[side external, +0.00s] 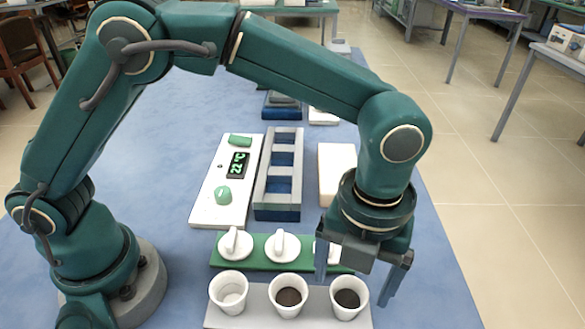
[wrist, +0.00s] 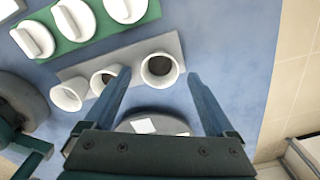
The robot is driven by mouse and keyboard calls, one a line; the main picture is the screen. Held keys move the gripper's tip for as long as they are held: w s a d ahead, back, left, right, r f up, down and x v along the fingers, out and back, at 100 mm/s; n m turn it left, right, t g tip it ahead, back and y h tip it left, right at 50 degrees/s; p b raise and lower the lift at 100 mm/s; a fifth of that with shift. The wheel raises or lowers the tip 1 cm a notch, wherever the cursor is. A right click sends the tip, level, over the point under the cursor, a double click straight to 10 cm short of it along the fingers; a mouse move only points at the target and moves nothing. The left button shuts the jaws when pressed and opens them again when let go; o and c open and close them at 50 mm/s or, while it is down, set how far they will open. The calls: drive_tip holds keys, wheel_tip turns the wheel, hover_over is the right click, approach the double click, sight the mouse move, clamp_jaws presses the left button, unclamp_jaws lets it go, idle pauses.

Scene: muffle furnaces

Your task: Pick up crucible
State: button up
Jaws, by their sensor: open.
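Three white crucibles stand upright in a row on a grey tray (side external: 259,316). The left crucible (side external: 229,305) looks pale inside; the middle crucible (side external: 288,309) and right crucible (side external: 348,312) have dark contents. My gripper (side external: 357,281) is open and points down above the right end of the row. In the wrist view, the right crucible (wrist: 148,79) shows between the fingertips, with no visible contact. Three white lids with raised grips lie on a green tray (side external: 259,267) behind the crucibles. The right lid (side external: 322,256) is partly hidden by my gripper.
A white panel (side external: 208,205) with a 22 °C display and green knob lies behind the lids. A grey and blue frame with square openings (side external: 279,191) stands beside it, then a white block (side external: 336,172). Blue bench (side external: 420,270) is clear on the right.

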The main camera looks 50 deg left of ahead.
sight(348, 296)
drive_tip(key=shift+f, duration=2.4)
drive_tip(key=c, duration=1.4)
drive_tip(key=shift+r, duration=0.15)
